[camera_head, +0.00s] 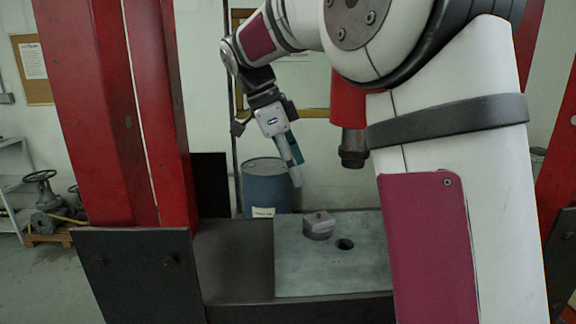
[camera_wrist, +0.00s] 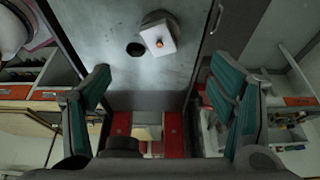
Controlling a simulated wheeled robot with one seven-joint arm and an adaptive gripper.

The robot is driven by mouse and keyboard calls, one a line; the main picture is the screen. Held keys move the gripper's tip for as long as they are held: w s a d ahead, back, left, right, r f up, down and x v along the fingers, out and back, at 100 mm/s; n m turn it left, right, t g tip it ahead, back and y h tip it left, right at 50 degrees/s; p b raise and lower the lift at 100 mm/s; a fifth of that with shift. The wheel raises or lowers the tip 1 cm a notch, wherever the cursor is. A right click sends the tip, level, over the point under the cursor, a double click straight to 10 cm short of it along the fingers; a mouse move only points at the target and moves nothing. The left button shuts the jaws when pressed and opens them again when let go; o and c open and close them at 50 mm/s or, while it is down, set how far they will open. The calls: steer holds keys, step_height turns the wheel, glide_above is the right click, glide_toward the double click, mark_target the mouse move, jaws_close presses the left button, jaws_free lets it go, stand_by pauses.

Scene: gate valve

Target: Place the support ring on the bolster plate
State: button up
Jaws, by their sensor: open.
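The bolster plate (camera_head: 300,270) is a flat grey slab with one dark round hole, lying on the press bed; it also shows in the wrist view (camera_wrist: 100,25). A small grey rounded piece (camera_head: 318,231) with a pale square top and an orange-red spot stands on the plate beside the hole; it also shows in the wrist view (camera_wrist: 159,38). I cannot tell whether this piece is or includes the support ring; no other ring shows clearly. My gripper (camera_head: 295,175) is above and behind the plate, apart from the piece. Its teal fingers (camera_wrist: 160,85) are wide open and empty.
A dark press ram (camera_head: 353,150) hangs above the plate. Red press columns (camera_head: 160,120) stand at the sides. A blue drum (camera_head: 267,187) is behind the bed. Valves (camera_head: 50,205) sit on a pallet at the left. Much of the plate is clear.

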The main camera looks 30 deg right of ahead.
mark_target(317, 217)
steer(key=p+x, duration=0.3)
steer(key=x, duration=1.1)
